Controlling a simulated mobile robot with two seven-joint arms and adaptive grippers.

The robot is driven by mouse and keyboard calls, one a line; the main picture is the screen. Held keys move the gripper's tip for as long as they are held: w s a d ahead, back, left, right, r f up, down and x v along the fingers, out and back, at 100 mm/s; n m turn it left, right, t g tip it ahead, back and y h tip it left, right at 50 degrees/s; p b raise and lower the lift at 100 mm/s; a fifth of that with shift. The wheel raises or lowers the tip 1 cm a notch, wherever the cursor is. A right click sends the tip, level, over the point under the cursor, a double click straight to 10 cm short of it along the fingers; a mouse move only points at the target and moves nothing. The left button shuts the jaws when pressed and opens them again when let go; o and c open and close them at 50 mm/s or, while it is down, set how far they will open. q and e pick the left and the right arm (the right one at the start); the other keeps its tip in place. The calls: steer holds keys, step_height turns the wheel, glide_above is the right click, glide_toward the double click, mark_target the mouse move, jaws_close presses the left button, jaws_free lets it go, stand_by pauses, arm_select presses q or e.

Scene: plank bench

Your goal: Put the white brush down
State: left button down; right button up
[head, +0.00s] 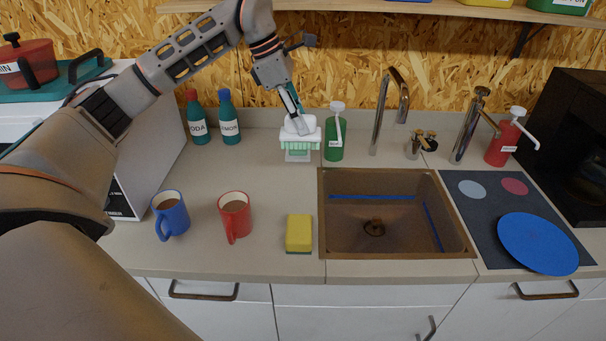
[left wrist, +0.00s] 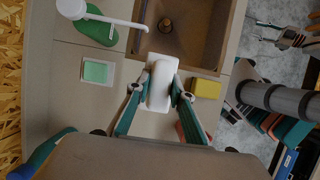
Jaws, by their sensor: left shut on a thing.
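The white brush (head: 300,129) has a white back and green bristles that face down. My left gripper (head: 297,121) is shut on its white back and holds it over the back counter, left of the green soap bottle. In the left wrist view the brush (left wrist: 160,85) sits between the two fingertips (left wrist: 162,92). A small light tray with a green pad (left wrist: 97,71) lies apart from it there. In the head view that tray (head: 297,156) shows partly below the bristles. What looks like my right gripper (left wrist: 290,38) is at the edge of the left wrist view, its jaws unclear.
The green soap bottle (head: 334,138) stands close right of the brush. Two dark green bottles (head: 229,120) stand left. The sink (head: 345,240), yellow sponge (head: 299,232), red mug (head: 235,214) and blue mug (head: 170,214) are nearer. Counter between mugs and tray is clear.

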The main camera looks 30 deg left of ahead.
mark_target(282, 135)
arm_select(q)
step_height(282, 135, down, 15)
steer(key=shift+w+f+p, duration=0.1)
steer(key=shift+f+p, duration=0.1)
steer(key=shift+p, duration=0.2)
steer(key=c, duration=2.2)
jaws_free()
steer(key=shift+f, duration=0.15)
steer(key=o, duration=0.4)
steer(key=b+v, duration=0.1)
steer(key=v, duration=1)
steer(key=shift+r, duration=0.35)
steer(key=shift+a+r, duration=0.1)
steer(key=shift+r, duration=0.2)
